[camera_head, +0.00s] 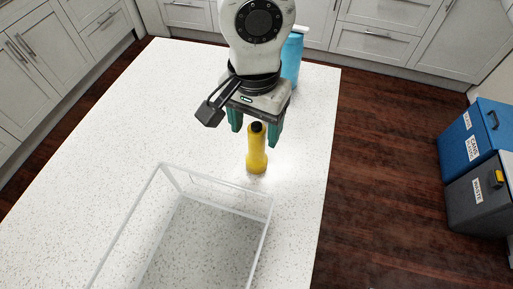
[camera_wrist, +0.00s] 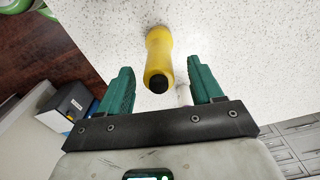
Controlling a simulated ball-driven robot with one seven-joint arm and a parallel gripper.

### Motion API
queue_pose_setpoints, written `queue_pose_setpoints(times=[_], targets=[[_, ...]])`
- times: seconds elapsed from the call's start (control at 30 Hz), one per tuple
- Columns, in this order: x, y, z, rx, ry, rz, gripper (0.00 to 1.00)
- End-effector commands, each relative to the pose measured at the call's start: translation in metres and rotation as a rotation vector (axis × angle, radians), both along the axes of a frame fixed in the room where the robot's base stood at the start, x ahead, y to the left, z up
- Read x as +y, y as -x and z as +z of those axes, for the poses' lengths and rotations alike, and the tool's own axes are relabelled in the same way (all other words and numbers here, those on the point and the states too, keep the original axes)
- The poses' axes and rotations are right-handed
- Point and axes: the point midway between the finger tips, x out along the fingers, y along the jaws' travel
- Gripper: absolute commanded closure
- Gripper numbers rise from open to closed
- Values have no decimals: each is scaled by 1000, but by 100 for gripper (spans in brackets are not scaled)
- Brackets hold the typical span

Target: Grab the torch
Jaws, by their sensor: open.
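The torch (camera_head: 257,158) is yellow with a dark end cap and stands upright on the white speckled counter (camera_head: 110,140). My gripper (camera_head: 254,138) is open just above and behind it in the head view, with the dark cap showing between the two green fingers. In the wrist view the torch (camera_wrist: 159,55) shows beyond and between the spread fingertips of my gripper (camera_wrist: 160,75), its dark end toward the gripper. The fingers do not visibly touch it.
A clear open-topped box (camera_head: 165,170) stands on the counter in front of the torch. A blue bottle (camera_head: 292,60) is behind my arm. A green object (camera_wrist: 25,35) shows at the wrist view's upper left. Blue and grey bins (camera_head: 480,150) stand on the floor at right.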

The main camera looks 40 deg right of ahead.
Motion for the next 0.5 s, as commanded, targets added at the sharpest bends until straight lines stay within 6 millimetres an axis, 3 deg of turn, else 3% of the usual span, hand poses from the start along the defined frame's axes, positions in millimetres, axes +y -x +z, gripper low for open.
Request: queue_pose_setpoints(times=[0.3, 0.5], targets=[[0, 1, -40, 2, -2, 1, 34], [-1, 1, -51, 0, 0, 1, 34]])
